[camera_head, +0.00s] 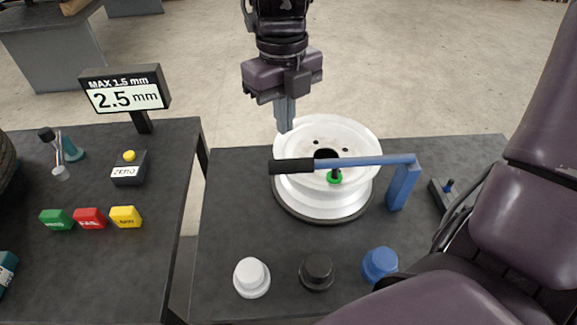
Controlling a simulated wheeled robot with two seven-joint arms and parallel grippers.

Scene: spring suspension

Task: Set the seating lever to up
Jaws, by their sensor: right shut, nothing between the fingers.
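The seating lever is a blue bar (365,161) with a black handle (291,166) at its left end. It lies about level across the top of a white wheel rim (362,195), and its right end joins a blue post (402,188). A small green ring (335,177) shows under the bar near the rim's centre. My right gripper (285,128) points down, shut and empty, just behind the black handle in the picture. I cannot tell whether its fingertips touch the rim's far edge. My left gripper is not in view.
White (252,277), black (317,271) and blue (380,265) knobs stand at the dark table's front. A display (125,93) reads 2.5 mm on the left table, near a ZERO box (129,170) and green, red and yellow blocks (91,218). A gap separates the tables.

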